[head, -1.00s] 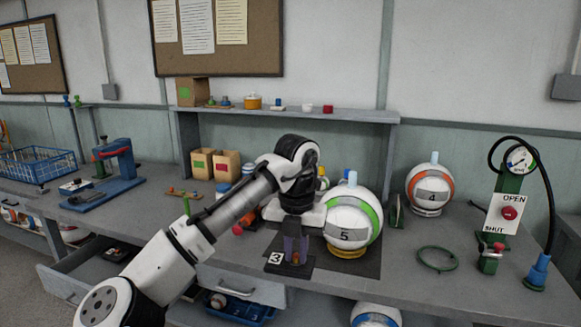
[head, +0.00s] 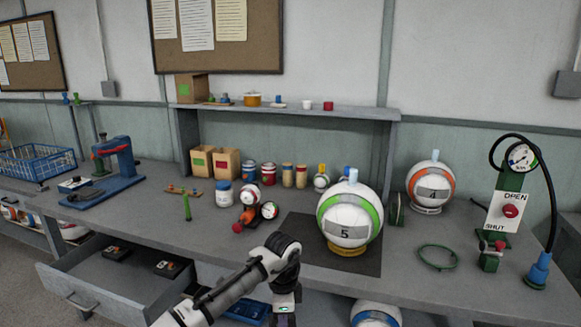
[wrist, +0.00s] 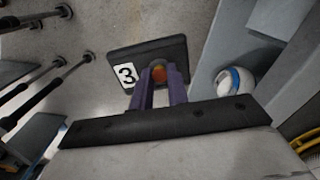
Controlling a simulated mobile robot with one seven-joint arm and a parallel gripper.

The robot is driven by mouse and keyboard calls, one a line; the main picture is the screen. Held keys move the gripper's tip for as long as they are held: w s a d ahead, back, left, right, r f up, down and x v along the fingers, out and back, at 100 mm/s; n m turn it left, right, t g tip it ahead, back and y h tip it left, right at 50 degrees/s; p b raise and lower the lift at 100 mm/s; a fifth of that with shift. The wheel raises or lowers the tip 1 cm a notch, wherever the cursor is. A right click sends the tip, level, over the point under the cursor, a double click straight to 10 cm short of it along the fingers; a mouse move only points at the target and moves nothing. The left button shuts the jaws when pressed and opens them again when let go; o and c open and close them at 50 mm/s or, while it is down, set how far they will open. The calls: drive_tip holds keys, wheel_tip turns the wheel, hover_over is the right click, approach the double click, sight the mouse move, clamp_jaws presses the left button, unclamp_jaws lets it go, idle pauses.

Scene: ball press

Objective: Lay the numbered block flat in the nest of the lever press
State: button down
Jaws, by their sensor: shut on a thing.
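The numbered block (wrist: 150,62) is a dark flat slab with a white "3" label and an orange knob in the middle. It shows in the wrist view; in the head view I cannot see it. My gripper (wrist: 160,76) is shut on its knob with two purple fingers. In the head view my gripper (head: 285,311) is at the bottom edge, in front of the bench, with its fingertips out of frame. A blue press (head: 123,160) with a red part stands on the bench at the left. Its nest is too small to make out.
An open drawer (head: 105,283) with dark blocks (head: 167,268) juts out at front left. A ball marked 5 (head: 350,215) stands on a dark mat (head: 300,232). Jars and a red-and-white item (head: 249,195) occupy mid-bench. A ball (wrist: 235,80) lies below in the wrist view.

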drive_tip(key=s+f+n, duration=0.3)
drive_tip(key=f+n, duration=0.2)
drive_tip(key=f, duration=0.4)
drive_tip(key=s+d+f+n, duration=0.1)
drive_tip(key=s+f+n, duration=0.3)
drive_tip(key=f, duration=0.6)
drive_tip(key=s+d+f+n, duration=0.1)
drive_tip(key=s+f+n, duration=0.2)
drive_tip(key=f+n, duration=0.5)
drive_tip(key=shift+s+f, duration=0.15)
drive_tip(key=shift+f, duration=0.85)
